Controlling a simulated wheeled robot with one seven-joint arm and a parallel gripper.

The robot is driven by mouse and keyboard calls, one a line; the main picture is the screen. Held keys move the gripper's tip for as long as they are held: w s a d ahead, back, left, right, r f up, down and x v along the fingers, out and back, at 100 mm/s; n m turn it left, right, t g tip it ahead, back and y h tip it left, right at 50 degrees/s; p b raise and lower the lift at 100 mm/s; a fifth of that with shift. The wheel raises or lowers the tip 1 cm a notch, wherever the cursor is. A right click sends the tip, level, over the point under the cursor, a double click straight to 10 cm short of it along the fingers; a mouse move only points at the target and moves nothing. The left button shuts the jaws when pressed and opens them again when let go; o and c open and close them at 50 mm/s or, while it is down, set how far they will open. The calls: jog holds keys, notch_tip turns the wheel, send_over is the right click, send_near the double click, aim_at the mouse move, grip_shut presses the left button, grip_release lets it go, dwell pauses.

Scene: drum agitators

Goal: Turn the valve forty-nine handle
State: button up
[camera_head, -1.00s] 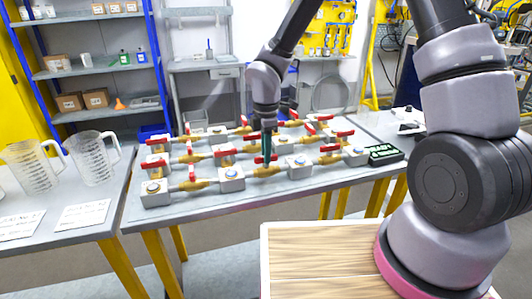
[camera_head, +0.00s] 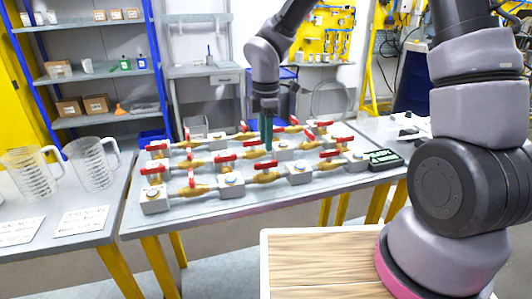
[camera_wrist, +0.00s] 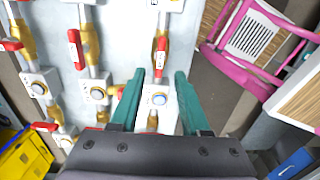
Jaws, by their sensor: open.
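Several brass valves with red lever handles sit in pipe rows on the grey table (camera_head: 215,206). I cannot read the handle labels, so I cannot tell which is valve forty-nine. My gripper (camera_head: 267,140) points down over the middle of the rows, its teal fingers apart and empty. In the wrist view the fingers of my gripper (camera_wrist: 156,82) are spread wide. Another labelled red handle (camera_wrist: 161,56) lies just beyond the tips. No contact is visible.
White button blocks (camera_head: 155,200) stand among the pipes. A dark box with green lettering (camera_head: 383,157) sits at the table's right. Clear jugs (camera_head: 90,160) stand on the left table. A pink-framed item (camera_wrist: 245,38) lies beyond the table edge in the wrist view.

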notch_tip(320, 180, up, 4)
jog(key=shift+f, duration=0.1)
dwell(0.4)
